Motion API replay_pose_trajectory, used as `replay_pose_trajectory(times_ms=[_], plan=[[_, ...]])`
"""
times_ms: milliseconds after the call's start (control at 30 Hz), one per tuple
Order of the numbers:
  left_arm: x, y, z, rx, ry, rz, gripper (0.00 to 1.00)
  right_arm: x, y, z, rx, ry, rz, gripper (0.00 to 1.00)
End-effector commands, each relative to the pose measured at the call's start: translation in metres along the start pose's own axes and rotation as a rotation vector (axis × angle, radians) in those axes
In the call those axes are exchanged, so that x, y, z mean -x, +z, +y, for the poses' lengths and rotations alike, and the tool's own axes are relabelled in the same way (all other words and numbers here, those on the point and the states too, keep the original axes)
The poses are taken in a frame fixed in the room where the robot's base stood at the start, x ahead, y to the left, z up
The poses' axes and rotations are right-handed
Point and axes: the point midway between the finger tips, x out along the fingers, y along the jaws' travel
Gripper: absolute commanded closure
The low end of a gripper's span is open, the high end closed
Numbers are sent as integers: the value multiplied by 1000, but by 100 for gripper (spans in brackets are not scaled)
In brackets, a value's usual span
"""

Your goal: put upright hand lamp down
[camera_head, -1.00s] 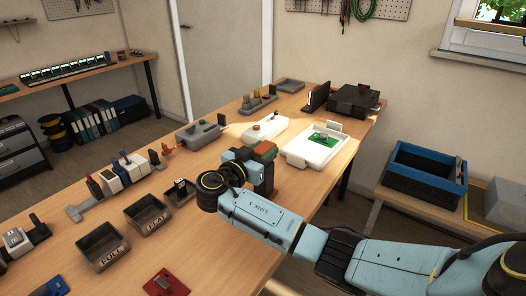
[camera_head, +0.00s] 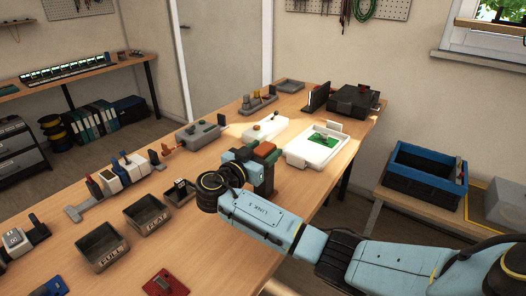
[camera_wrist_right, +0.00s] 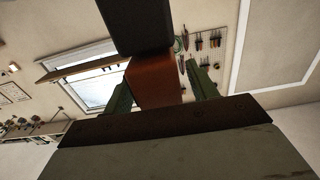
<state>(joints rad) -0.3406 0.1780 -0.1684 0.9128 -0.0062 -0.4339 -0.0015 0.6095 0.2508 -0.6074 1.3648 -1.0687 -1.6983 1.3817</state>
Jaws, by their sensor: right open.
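The hand lamp (camera_head: 263,151) shows as an orange part over a dark part, upright at the end of my right arm above the middle of the table. Its lower end is partly hidden by my arm, so I cannot tell for sure that it touches the table. My right gripper (camera_head: 266,159) is open around the lamp. In the right wrist view my gripper's green fingers (camera_wrist_right: 160,75) stand on both sides of the lamp's orange part (camera_wrist_right: 155,88), with a gap at the right finger. My left gripper is not in view.
Left of my arm are two dark bins (camera_head: 101,246), labelled FULL and FLAT, and a small dark holder (camera_head: 180,192). A white tray (camera_head: 309,158) with a green board lies behind right. A red piece (camera_head: 165,283) lies in front. Bare tabletop shows between them.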

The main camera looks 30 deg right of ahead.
Motion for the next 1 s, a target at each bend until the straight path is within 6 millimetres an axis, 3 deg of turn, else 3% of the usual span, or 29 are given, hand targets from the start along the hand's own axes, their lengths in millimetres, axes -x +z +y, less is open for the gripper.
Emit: replay_pose_trajectory(times_ms=[67,400,600,1000], plan=[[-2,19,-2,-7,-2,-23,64,0,-4,0,0,0,1,42],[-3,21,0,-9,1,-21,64,80,-1,-1,-1,-3,-5,42],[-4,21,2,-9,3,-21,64,110,-2,0,0,-2,-2,42],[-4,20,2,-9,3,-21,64,120,-2,0,0,0,0,42]])
